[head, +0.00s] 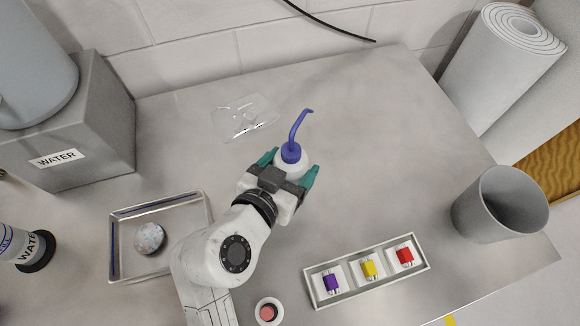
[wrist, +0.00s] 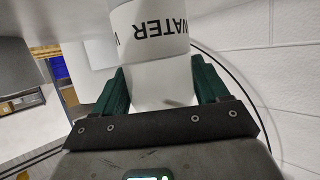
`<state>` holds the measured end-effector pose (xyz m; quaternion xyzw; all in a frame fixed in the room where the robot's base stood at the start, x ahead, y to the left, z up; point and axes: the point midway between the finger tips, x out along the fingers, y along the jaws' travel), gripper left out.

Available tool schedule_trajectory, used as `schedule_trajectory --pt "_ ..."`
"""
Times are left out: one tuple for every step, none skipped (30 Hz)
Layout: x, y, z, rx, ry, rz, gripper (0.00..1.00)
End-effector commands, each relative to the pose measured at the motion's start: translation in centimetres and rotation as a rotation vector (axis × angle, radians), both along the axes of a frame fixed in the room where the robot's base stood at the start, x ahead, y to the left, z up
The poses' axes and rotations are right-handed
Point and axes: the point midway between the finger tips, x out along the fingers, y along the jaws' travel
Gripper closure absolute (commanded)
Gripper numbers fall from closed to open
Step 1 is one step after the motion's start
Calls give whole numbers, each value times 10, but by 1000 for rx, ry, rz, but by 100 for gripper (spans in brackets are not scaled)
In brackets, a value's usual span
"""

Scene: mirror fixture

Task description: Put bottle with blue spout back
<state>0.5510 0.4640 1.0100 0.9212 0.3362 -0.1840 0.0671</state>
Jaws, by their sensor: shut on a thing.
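The bottle with the blue spout (head: 291,153) is between the teal fingers of my gripper (head: 289,168), over the middle of the grey table. Its blue cap and bent spout point up in the head view. In the wrist view, the white bottle (wrist: 150,35) has a WATER label, seen upside down, and sits between the two green fingers of my gripper (wrist: 160,82). The gripper is shut on its body. The gripper hides much of the bottle in the head view. I cannot tell whether its base touches the table.
A grey box labelled WATER (head: 95,145) stands at left. A metal tray (head: 190,200) holds a round object. A white holder (head: 375,283) carries purple, yellow and red pieces. Clear goggles (head: 245,118) lie behind. A grey bin (head: 490,220) is at right. The table's right-centre is free.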

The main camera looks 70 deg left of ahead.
Motion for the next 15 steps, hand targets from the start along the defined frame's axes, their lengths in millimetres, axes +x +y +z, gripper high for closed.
schedule_trajectory --pt "-1 0 -5 -3 -1 3 40" --pt "-1 0 -8 -3 -2 2 40" --pt "-1 0 -12 -1 -1 1 40" --pt "-1 0 -13 0 -1 1 40" --pt "-1 0 -14 1 -2 2 40" --pt "-1 0 -15 2 -2 2 40" --pt "-1 0 -16 3 -2 2 40" --pt "-1 0 -16 3 -2 2 40" --pt "-1 0 -16 3 -2 2 40" --pt "-1 0 -15 2 -2 1 40" --pt "-1 0 -15 3 -1 1 40" --pt "-1 0 -16 3 -1 1 40" --pt "0 0 -16 3 -1 1 40" --pt "0 0 -17 3 -1 1 40" --pt "0 0 -19 3 -2 0 40"
